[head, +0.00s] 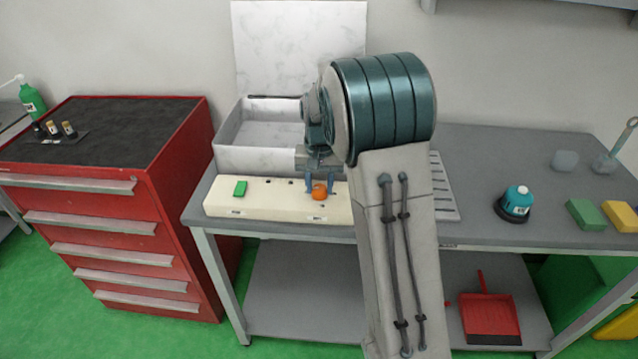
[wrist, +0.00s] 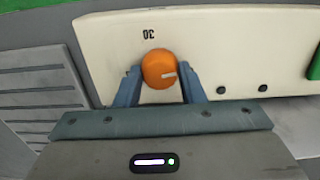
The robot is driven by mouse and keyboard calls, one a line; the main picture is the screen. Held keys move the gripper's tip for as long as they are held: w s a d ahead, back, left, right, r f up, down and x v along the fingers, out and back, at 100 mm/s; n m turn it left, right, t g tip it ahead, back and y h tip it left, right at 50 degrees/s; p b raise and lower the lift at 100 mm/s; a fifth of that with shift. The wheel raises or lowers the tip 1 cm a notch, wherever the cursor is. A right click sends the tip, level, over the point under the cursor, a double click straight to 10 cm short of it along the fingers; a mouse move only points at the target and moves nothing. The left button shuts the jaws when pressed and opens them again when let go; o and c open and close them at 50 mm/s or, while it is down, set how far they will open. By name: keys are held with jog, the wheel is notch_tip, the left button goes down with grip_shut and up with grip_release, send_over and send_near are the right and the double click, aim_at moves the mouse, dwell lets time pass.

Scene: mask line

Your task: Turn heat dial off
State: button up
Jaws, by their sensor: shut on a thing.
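The heat dial is an orange round knob (head: 320,192) on the front of a cream control panel (head: 270,202). In the wrist view the orange dial (wrist: 158,69) sits between the two blue fingers of my gripper (wrist: 160,80), with a pale pointer mark on its right side. The number 30 is printed on the panel (wrist: 105,35) beside it. My gripper (head: 319,182) is shut on the dial, one finger on each side. A green button (head: 240,188) is at the panel's left end.
A white open box (head: 228,158) stands behind the panel. My arm covers the panel's right end. To the right on the grey bench (head: 470,180) are a slotted tray (head: 445,200), a teal-topped item (head: 517,201) and green and yellow blocks. A red tool cabinet (head: 190,200) stands left.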

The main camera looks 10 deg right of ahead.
aim_at(319, 187)
jog(key=m, duration=0.4)
jog(key=shift+m, duration=0.3)
dwell(0.3)
jog(key=o, duration=1)
notch_tip(319, 187, up, 14)
jog(key=shift+f, duration=0.1)
